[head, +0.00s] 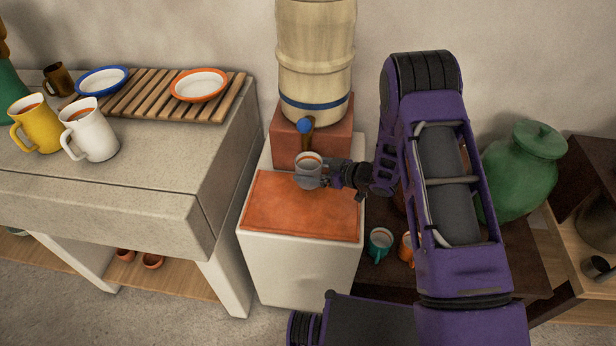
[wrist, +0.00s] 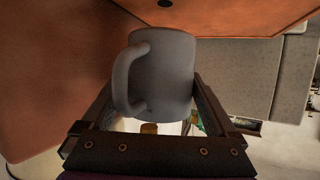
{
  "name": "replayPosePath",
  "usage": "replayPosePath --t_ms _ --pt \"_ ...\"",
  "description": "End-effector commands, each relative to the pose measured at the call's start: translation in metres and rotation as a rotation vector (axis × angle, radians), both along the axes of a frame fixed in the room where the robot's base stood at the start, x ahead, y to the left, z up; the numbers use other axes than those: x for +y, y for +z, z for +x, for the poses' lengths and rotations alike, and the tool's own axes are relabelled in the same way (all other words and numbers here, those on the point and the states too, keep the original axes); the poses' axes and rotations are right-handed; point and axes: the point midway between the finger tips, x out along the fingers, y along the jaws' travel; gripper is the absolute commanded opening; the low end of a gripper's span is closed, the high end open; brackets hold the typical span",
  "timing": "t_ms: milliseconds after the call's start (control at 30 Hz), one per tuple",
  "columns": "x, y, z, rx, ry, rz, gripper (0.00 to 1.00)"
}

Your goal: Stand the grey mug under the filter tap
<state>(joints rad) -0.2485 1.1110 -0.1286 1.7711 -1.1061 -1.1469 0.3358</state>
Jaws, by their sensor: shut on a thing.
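The grey mug (head: 309,160) is held in my gripper (head: 312,181), just above or on the orange-red tiled top (head: 290,211) of the white stand; I cannot tell if its base touches. In the wrist view the mug (wrist: 165,75) sits between the two fingers of my gripper (wrist: 155,105), its handle toward the left. In the head view the mug is below the tap. The mug's lower part is partly hidden by the gripper.
A red block (head: 333,143) under the barrel stands behind the mug. To the left, a stone counter (head: 170,150) holds a yellow pitcher (head: 36,124), a white pitcher (head: 90,130) and a slatted rack. A teal mug (head: 380,244) and a green jar (head: 522,170) are to the right.

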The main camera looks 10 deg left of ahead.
Motion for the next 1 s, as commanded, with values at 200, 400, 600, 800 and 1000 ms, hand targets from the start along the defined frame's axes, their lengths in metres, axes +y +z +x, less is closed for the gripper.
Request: replayPosePath --t_ms 200,400,600,800,1000 --pt "0.008 -0.028 0.002 0.002 0.002 -0.001 0.31" --pt "0.009 -0.035 0.003 -0.002 0.002 0.001 0.31" --pt "0.008 -0.037 0.003 -0.001 0.001 0.002 0.31" --pt "0.008 -0.038 0.003 -0.001 0.001 0.001 1.00" --pt "0.008 -0.036 0.003 -0.001 0.002 0.001 1.00"
